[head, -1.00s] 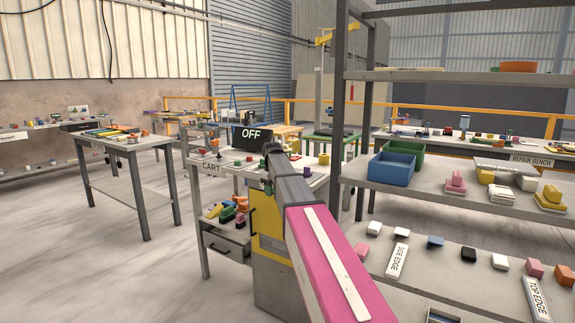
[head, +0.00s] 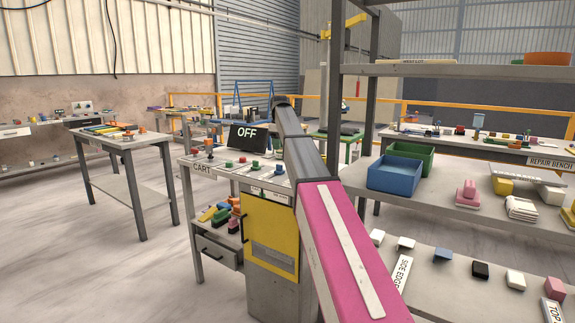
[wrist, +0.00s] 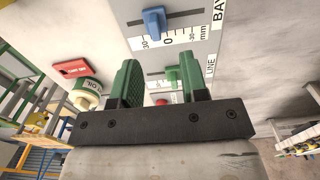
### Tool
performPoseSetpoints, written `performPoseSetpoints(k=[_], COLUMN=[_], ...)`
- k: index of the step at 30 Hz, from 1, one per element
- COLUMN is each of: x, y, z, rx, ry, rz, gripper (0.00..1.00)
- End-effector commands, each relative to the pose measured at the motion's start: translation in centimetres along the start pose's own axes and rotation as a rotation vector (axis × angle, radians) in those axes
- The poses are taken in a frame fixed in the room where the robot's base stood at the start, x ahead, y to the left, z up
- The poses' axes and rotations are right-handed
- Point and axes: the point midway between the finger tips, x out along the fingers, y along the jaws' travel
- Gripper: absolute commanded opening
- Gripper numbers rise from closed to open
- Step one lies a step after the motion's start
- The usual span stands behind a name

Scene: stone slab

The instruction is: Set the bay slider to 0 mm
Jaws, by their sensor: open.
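The bay slider's blue knob (wrist: 154,22) sits in its slot at the top of the wrist view. It is left of the 0 mark on the mm scale (wrist: 168,40) beside the BAY label (wrist: 217,10). My gripper (wrist: 158,68) has its two green fingers apart with nothing held between them. In the picture the fingertips are below the blue knob, apart from it. A green slider knob (wrist: 172,76) by the LINE label (wrist: 210,66) shows behind the fingers.
The cart (head: 203,168) carries a dark OFF display (head: 248,138) and several coloured knobs. In the wrist view a red button plate (wrist: 74,68) and a round oil-labelled part (wrist: 88,92) lie left of the fingers. A shelf rack (head: 331,100) stands right of my arm.

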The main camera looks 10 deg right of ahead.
Motion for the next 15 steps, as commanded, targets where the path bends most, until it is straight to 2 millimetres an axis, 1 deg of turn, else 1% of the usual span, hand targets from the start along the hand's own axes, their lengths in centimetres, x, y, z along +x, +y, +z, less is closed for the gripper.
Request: performPoseSetpoints(k=[4, 7, 11, 15], x=[-0.1, 0.6, 2.6, 5.1], y=[0.0, 0.0, 0.0, 0.0], z=[-0.1, 0.0, 0.0, 0.0], rx=[-0.004, -0.004, -0.004, -0.003], ry=[0.000, -0.001, -0.001, -0.001], rz=[0.000, -0.001, -0.001, -0.001], gripper=[0.40, 0.40, 0.40, 0.40])
